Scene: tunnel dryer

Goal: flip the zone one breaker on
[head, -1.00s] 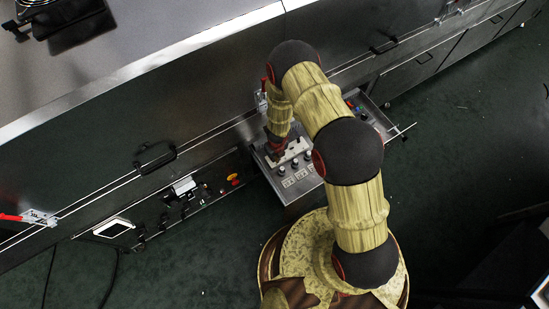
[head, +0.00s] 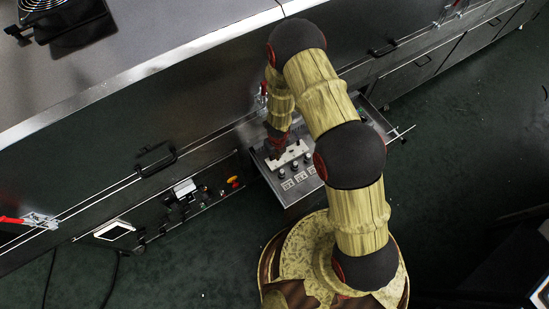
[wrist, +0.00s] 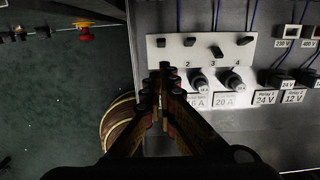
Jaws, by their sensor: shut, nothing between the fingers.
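The breaker strip (wrist: 228,48) is a white plate with a row of small dark levers in the wrist view. The leftmost lever, zone one's by its place in the row (wrist: 161,43), sits just beyond my fingertips. The numbers 2, 3 and 4 show below the other levers; the label under the first is hidden by my fingers. The third lever (wrist: 217,52) sits lower than its neighbours. My gripper (wrist: 167,69) is shut and empty, over the strip's lower left edge; contact cannot be told. In the head view the strip (head: 291,155) lies partly behind my gripper (head: 275,148).
Black knobs (wrist: 199,81) with amp labels stand right below the strip. Relays and voltage sockets (wrist: 286,31) are further right. A red and yellow emergency stop (wrist: 85,29) is at upper left. The panel tray (head: 291,194) sticks out from the steel dryer (head: 85,165) over open green floor.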

